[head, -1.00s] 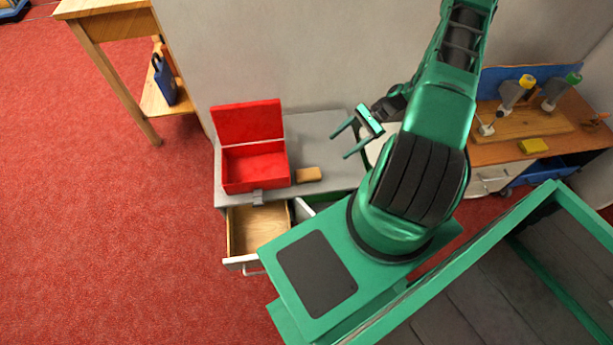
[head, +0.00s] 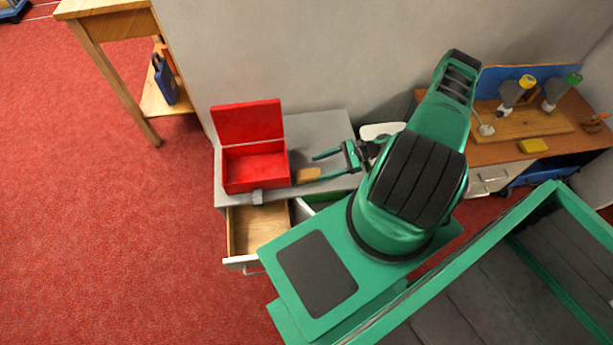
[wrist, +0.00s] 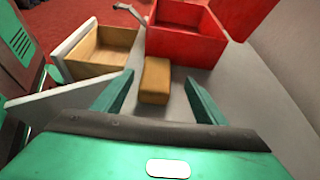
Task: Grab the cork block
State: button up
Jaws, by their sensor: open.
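The cork block (head: 307,175) is a small tan block lying on the grey cabinet top, just right of the red box. In the wrist view the cork block (wrist: 155,80) lies ahead of my gripper, between the lines of its two fingers and nearer the left one. My gripper (head: 318,167) is open and empty, low over the cabinet top with its fingers pointing left toward the block. In the wrist view my gripper (wrist: 158,92) shows both green fingers spread wide. The near finger slightly covers the block's right end in the head view.
An open red box (head: 256,170) stands left of the block, lid up. An open, empty wooden drawer (head: 258,230) juts out below it. The grey cabinet top (head: 318,130) is bare behind. A workbench (head: 490,150) with bottles and a yellow block (head: 533,146) is at right.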

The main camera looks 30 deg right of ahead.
aim_at(307, 173)
jog(key=x, duration=0.7)
jog(key=shift+s+a, duration=0.2)
jog(key=shift+a, duration=0.05)
jog(key=shift+c, duration=0.6)
jog(key=c, duration=1)
